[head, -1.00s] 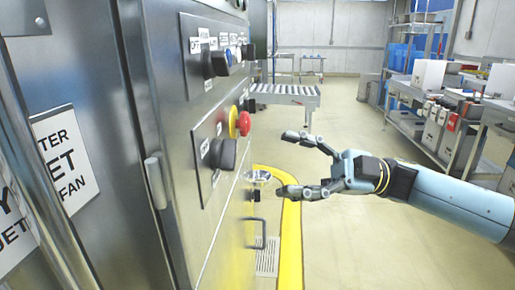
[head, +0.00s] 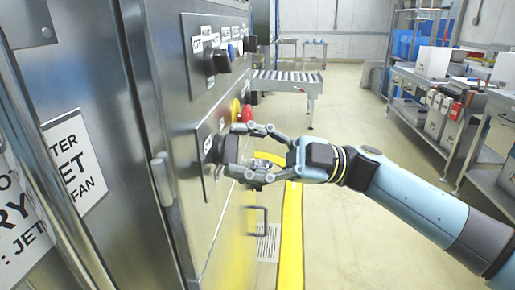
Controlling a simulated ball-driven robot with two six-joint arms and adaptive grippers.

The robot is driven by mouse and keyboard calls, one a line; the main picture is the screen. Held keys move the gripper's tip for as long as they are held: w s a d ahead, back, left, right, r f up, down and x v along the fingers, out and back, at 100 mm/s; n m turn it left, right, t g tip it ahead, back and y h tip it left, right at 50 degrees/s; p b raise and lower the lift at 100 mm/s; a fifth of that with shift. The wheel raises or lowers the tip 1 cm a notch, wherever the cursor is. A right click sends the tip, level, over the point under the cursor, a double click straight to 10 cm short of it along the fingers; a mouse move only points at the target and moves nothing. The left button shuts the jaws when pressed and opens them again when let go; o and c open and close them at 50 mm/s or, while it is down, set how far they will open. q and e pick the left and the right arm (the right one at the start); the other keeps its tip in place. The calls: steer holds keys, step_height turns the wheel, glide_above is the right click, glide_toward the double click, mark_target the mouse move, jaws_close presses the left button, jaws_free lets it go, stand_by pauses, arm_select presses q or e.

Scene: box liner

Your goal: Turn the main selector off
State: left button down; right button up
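A large black selector knob (head: 217,150) sticks out of the lower plate on the steel cabinet at left; its label is too small to read, so I cannot tell for sure that it is the main selector. My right gripper (head: 238,151) reaches in from the right. Its fingers are spread, one above and one below the knob's outer end, and partly cover it. I cannot see clear contact. My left gripper is not in view.
A red emergency button (head: 250,112) on a yellow base sits just above my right gripper. The upper plate (head: 201,73) carries another black knob and a blue button. A cabinet handle (head: 258,220) sticks out below.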

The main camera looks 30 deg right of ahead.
steer(key=c, duration=0.7)
steer(key=shift+o, duration=0.2)
steer(key=shift+n, duration=0.3)
steer(key=n+g+b, duration=0.1)
steer(key=n, duration=0.1)
steer(key=n+g+h+b, duration=0.1)
steer(key=n+b, duration=0.1)
steer(key=n, duration=0.1)
steer(key=n+b, duration=0.1)
steer(key=n, duration=0.1)
steer(key=shift+w+r+g+h, duration=0.1)
steer(key=shift+r+g+h, duration=0.2)
steer(key=shift+g, duration=0.1)
steer(key=shift+o, duration=0.2)
steer(key=n+h+b, duration=0.1)
steer(key=n, duration=0.1)
steer(key=n+h+b, duration=0.1)
steer(key=n+b, duration=0.1)
steer(key=n, duration=0.1)
steer(key=shift+r, duration=0.15)
steer(key=n+h+b, duration=0.1)
steer(key=n+b, duration=0.1)
steer(key=n, duration=0.1)
steer(key=shift+r+h+b, duration=0.1)
steer(key=shift+h+b, duration=0.2)
steer(key=shift+d+n+t+h+b, duration=0.1)
steer(key=shift+n+t+h+b, duration=0.3)
steer(key=shift+n, duration=0.3)
steer(key=shift+c, duration=0.2)
